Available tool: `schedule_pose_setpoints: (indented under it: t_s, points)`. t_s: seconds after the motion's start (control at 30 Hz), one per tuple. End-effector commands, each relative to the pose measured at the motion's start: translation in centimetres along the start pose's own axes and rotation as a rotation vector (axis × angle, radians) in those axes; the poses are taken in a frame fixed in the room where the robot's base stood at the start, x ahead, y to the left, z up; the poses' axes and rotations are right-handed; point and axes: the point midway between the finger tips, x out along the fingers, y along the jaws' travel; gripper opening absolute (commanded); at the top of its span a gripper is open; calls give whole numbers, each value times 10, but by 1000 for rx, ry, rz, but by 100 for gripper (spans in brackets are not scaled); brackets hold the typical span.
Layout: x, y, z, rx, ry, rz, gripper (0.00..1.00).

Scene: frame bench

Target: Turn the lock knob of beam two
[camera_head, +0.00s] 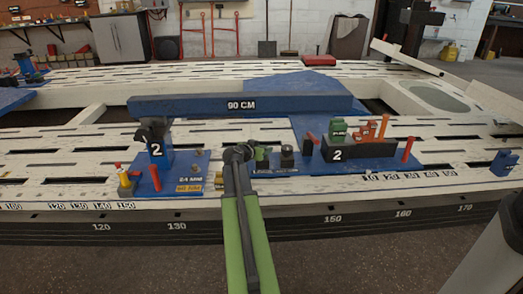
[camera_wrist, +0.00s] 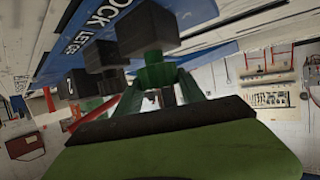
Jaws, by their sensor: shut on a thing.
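The left support (camera_head: 156,150) is blue with a dark top. The right support (camera_head: 360,147) is a low dark block. My gripper (camera_head: 240,154) is low in front of the beam, between the supports, beside a small green and dark piece (camera_head: 262,157). In the wrist view, a green knob (camera_wrist: 155,76) with a dark block behind it stands against a blue plate (camera_wrist: 205,40) with partly visible lettering. My gripper appears shut on this knob. Its turn angle cannot be told.
A green block (camera_head: 338,131) and red steps sit on the right support. The slotted white bench carries number scales.

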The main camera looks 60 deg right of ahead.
Motion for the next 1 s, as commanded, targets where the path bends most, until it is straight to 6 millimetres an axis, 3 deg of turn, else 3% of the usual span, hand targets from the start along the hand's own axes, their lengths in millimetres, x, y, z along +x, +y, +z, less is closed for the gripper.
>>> schedule_pose_setpoints:
  t_s: [0.5,1.0]
  points:
    - [4,0,0,165,-3,395,6]
    - [2,5,1,223,-5,536,6]
